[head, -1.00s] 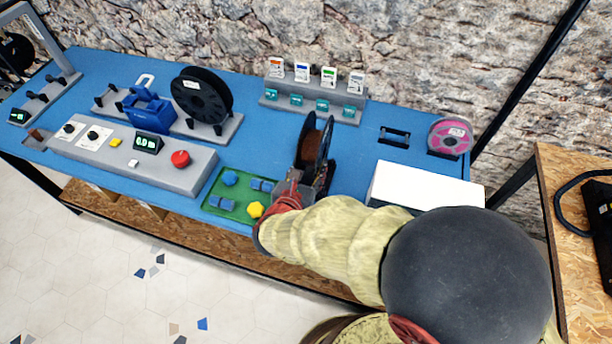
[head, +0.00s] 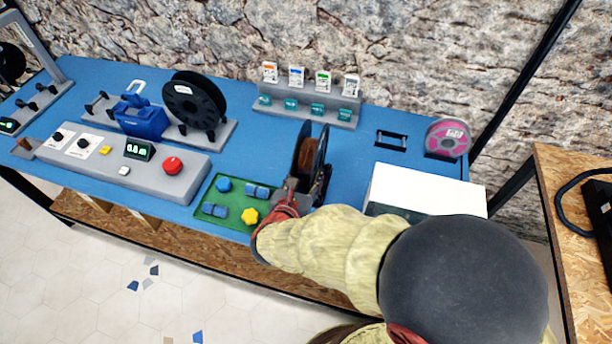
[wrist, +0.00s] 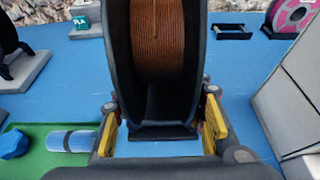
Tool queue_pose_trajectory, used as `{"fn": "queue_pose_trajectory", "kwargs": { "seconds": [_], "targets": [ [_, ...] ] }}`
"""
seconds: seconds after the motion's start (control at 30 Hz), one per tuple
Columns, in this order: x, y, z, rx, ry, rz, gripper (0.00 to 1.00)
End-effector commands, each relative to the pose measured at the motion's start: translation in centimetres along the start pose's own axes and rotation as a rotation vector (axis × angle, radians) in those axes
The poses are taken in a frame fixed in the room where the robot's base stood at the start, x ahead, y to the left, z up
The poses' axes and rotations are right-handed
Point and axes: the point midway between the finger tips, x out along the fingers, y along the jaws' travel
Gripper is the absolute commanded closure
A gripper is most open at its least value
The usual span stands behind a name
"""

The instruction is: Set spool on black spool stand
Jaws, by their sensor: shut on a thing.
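A black-flanged spool with brown filament (head: 308,155) stands upright in my gripper (head: 297,190), above the front middle of the blue table. In the wrist view the brown spool (wrist: 158,45) fills the middle, and my gripper (wrist: 162,128) is shut on its lower part, with yellow pads on both sides. A dark piece shows under the spool; I cannot tell whether it is part of it, or whether the spool touches the table. An empty black spool stand (head: 391,140) sits farther back to the right, and also shows in the wrist view (wrist: 232,32).
A pink spool (head: 447,138) stands right of the empty stand. A white box (head: 425,188) is right of my gripper. A green tray (head: 232,204) with knobs and cylinders is close on the left. A tag rack (head: 306,107) is behind. Blue table lies bare between spool and stand.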

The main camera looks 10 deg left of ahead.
Motion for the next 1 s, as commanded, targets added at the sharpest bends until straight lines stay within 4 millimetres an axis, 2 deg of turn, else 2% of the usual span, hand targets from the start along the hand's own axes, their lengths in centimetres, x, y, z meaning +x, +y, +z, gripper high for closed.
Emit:
{"fn": "queue_pose_trajectory", "kwargs": {
  "seconds": [0.37,0.7,0.87,1.0],
  "targets": [
    [0.0,0.0,0.0,0.000,0.000,0.000,0.38],
    [-0.1,0.0,-0.1,-0.001,0.001,0.000,0.37],
    [-1.7,0.1,-0.1,-0.001,0.001,0.004,0.37],
    [-4.4,0.2,0.0,0.000,0.000,0.006,0.37]
  ]
}}
